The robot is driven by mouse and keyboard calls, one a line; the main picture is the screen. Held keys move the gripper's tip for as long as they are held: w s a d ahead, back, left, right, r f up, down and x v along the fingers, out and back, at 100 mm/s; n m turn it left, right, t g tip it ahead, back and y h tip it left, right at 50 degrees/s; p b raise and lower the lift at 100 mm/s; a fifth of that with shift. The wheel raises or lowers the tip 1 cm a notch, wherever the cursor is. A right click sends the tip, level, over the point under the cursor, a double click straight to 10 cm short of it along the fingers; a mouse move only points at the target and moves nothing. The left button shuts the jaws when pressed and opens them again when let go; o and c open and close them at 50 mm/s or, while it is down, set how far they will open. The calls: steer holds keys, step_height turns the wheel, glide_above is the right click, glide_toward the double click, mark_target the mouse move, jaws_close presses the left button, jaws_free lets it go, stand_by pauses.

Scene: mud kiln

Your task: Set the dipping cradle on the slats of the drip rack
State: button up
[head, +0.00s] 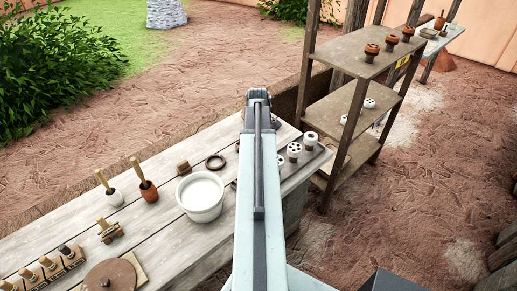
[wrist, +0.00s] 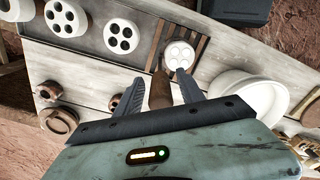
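In the wrist view, the brown handle of what looks like the dipping cradle (wrist: 160,92) lies between the fingers of my gripper (wrist: 160,78). The fingers are apart, with a small gap seen on each side of the handle. A round white piece with several holes (wrist: 179,54) sits at the handle's far end. It shows over the brown slats of the drip rack (wrist: 203,42); whether it touches them I cannot tell. In the head view, my arm hides the cradle and most of the rack, and my gripper (head: 258,97) shows only from behind.
A white bowl of pale liquid (head: 201,194) stands left of my arm, close to the rack. A dark tray (wrist: 92,50) holds white holed pieces. A wooden shelf (head: 350,105) rises at the right.

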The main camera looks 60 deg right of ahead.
steer(key=shift+r, duration=0.1)
step_height(320, 180, up, 12)
steer(key=p, duration=1.2)
steer(key=shift+r, duration=0.15)
steer(key=w+a+m, duration=0.1)
steer(key=w+a, duration=0.8)
steer(key=a, duration=0.4)
steer(key=w+a, duration=1)
steer(key=a, duration=0.3)
steer(key=w+a+m, duration=0.1)
steer(key=w+a, duration=0.1)
steer(key=a, duration=2.5)
steer(key=shift+a+m, duration=0.3)
steer(key=shift+a, duration=0.05)
